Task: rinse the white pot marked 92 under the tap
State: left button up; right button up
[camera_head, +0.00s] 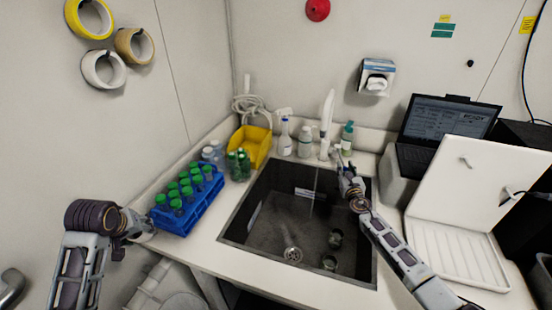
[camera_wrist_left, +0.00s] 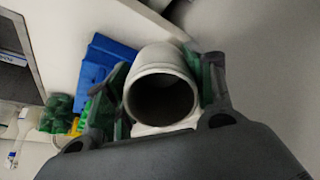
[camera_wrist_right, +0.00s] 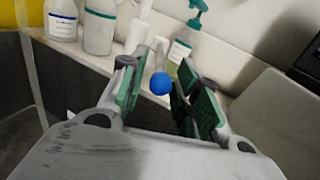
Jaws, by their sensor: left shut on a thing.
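My left gripper (camera_wrist_left: 160,95) is shut on a white round pot (camera_wrist_left: 163,62), whose dark open mouth faces the left wrist camera. No number shows on it. In the head view this gripper (camera_head: 138,228) is at the left counter edge, left of the sink and near the blue rack. My right gripper (camera_wrist_right: 160,95) is open, with a blue knob (camera_wrist_right: 160,83) between its fingers and gaps beside it. In the head view it (camera_head: 347,172) is at the sink's back right corner. The white tap (camera_head: 327,113) stands behind the sink (camera_head: 265,215). A faint vertical streak shows in the sink; I cannot tell if it is water.
A blue rack (camera_head: 186,212) of green-capped tubes stands left of the sink, with a yellow bin (camera_head: 251,145) behind. Bottles (camera_head: 305,141) line the back. Two clear vessels (camera_head: 329,262) are in the sink. A white drainer (camera_head: 455,250) and laptop (camera_head: 440,125) are at right.

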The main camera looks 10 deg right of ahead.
aim_at(343, 164)
jog(key=shift+x, duration=1.7)
grip_shut()
